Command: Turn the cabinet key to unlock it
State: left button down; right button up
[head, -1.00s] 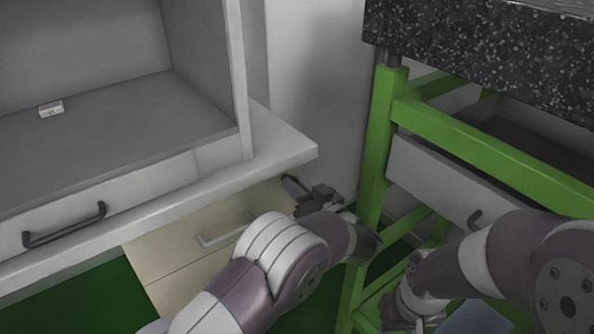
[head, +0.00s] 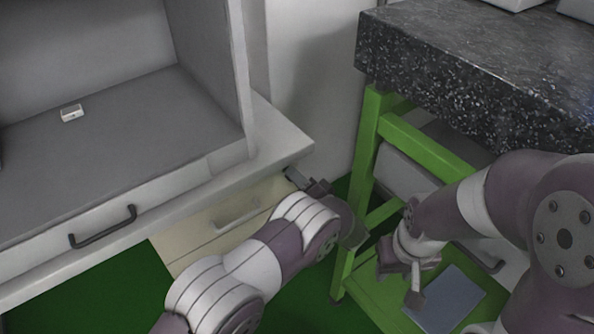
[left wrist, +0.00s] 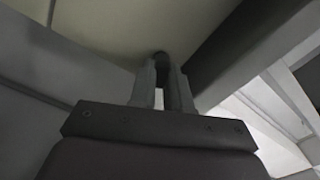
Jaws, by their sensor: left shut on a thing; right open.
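The cream drawer cabinet (head: 215,225) stands under the grey desk at the left in the head view. My left gripper (head: 290,174) is at its upper right corner, under the desk's edge. In the left wrist view the fingers (left wrist: 168,90) are closed around a small dark thing at the cream cabinet front (left wrist: 115,35). This is where the key sits, but the fingers cover most of it and its angle cannot be told. My right gripper (head: 400,283) is open and empty, in front of the green-framed bench at the right.
The grey desk (head: 280,140) overhangs the cabinet closely. A green-framed bench (head: 368,150) with a speckled dark top (head: 470,80) stands at the right. A blue-grey flat thing (head: 452,300) lies on its lower shelf. A small white box (head: 72,113) is on the desk.

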pick_arm(q)
jog(key=m+p, duration=0.1)
jog(key=m, duration=0.3)
jog(key=shift+m, duration=0.6)
jog(key=c, duration=1.3)
grip_release()
jog(key=shift+o, duration=1.1)
jog(key=shift+w, duration=0.1)
